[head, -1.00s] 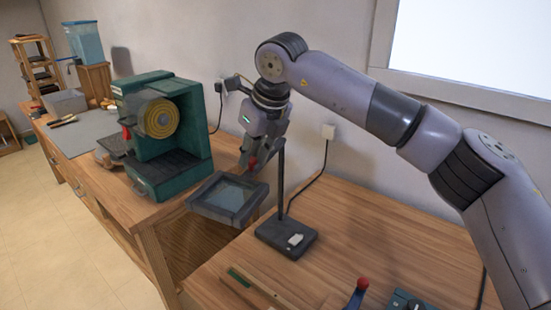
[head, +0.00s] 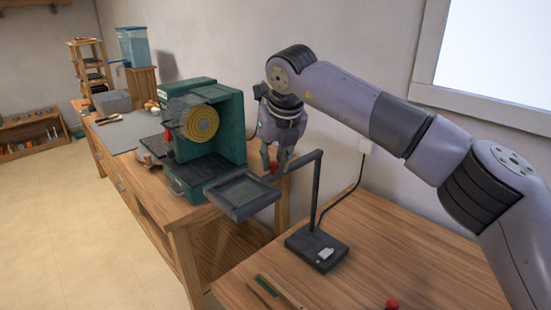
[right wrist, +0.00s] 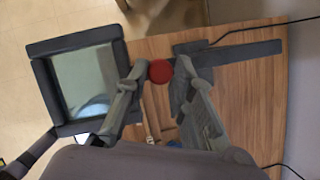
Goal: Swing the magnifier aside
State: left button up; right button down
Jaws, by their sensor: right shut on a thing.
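The magnifier is a square dark-framed lens (head: 243,196) on a jointed arm. Its arm (head: 302,161) runs from a thin upright post (head: 317,195) on a dark base (head: 316,249). A red knob (head: 273,168) sits on the arm. My right gripper (head: 275,164) comes down over the knob. In the right wrist view the red knob (right wrist: 159,71) lies between its two fingers, and the framed lens (right wrist: 82,78) hangs to the left. The lens is out past the bench's edge, beside the green machine. My left gripper is not in view.
A green machine (head: 217,135) with a yellow disc stands on the far bench, close behind the lens. The near wooden bench (head: 365,245) has free room right of the base. A small white piece (head: 325,254) lies on the base. A red-topped thing (head: 392,303) shows at the bottom edge.

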jog(key=c, duration=1.8)
grip_release()
jog(key=shift+w+r, duration=0.1)
jog(key=shift+r, duration=0.05)
jog(key=o, duration=0.4)
jog(key=shift+a, duration=0.15)
jog(key=shift+o, duration=0.2)
jog(key=v, duration=1.2)
